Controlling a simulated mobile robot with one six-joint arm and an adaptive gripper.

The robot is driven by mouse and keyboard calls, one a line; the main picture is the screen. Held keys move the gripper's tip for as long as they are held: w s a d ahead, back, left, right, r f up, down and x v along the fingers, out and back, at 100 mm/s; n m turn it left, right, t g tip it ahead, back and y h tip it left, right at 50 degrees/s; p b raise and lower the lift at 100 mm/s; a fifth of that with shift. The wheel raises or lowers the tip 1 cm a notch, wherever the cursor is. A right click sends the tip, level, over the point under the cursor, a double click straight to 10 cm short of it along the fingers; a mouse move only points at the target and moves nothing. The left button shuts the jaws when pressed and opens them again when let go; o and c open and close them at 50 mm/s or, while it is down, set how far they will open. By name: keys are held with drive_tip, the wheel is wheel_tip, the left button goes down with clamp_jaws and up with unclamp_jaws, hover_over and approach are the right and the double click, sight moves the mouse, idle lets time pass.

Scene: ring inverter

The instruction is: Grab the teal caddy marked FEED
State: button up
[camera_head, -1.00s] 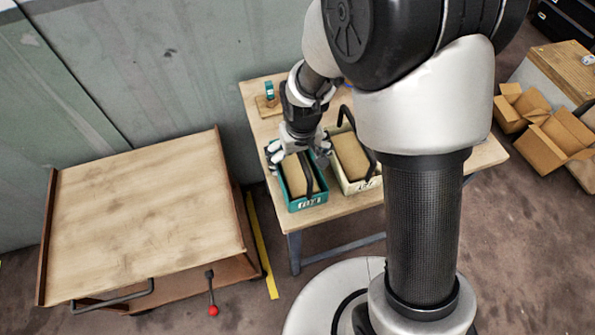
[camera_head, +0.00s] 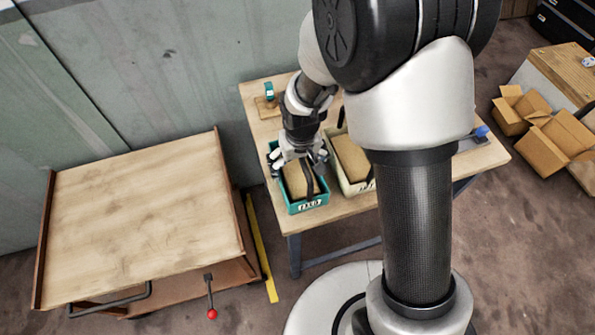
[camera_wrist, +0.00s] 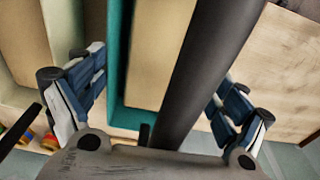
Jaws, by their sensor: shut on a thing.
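The teal caddy (camera_head: 307,207) stands on the wooden table, with a tan block inside and a pale label on its front, too small to read surely. My gripper (camera_head: 300,163) is over the caddy, pointing down, shut on its dark handle. In the wrist view, the thick dark handle (camera_wrist: 207,65) runs between the two fingers, and the teal wall (camera_wrist: 118,60) shows beside the tan block. The exact contact of the fingertips is hard to see. My gripper hides the caddy's far part in the head view.
A cream caddy (camera_head: 348,188) with a tan block stands close on the right. A small teal item on a wood block (camera_head: 266,105) is at the table's back left. A wooden-topped cart (camera_head: 140,215) with a red-knobbed lever (camera_head: 212,313) stands left. Open cardboard boxes (camera_head: 560,140) lie right.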

drive_tip(key=c, duration=0.5)
drive_tip(key=shift+c, duration=0.6)
drive_tip(key=shift+r, duration=0.1)
